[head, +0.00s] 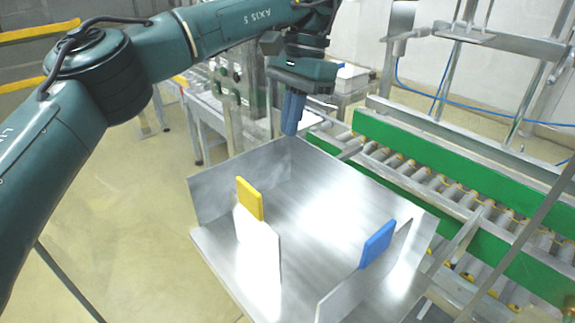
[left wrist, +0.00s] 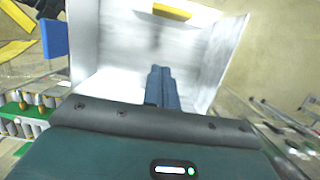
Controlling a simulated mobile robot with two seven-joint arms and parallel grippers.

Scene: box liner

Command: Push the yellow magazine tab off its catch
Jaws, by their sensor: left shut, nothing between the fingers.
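The yellow magazine tab (head: 250,199) stands upright at the top of a short metal plate on the left part of the metal tray (head: 310,205). In the left wrist view the yellow tab (left wrist: 172,12) shows at the top, beyond the fingertips. My left gripper (head: 290,131) is shut and empty, its blue fingers pointing down over the tray's far edge. It is apart from the yellow tab, behind and to its right in the head view. The left wrist view shows the closed fingers (left wrist: 160,72) side by side. The catch itself cannot be made out. My right gripper is not in view.
A blue tab (head: 377,244) stands on another metal plate at the tray's right; it also shows in the left wrist view (left wrist: 54,38). A roller conveyor with green side rails (head: 430,157) runs along the right. The tray's middle is clear.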

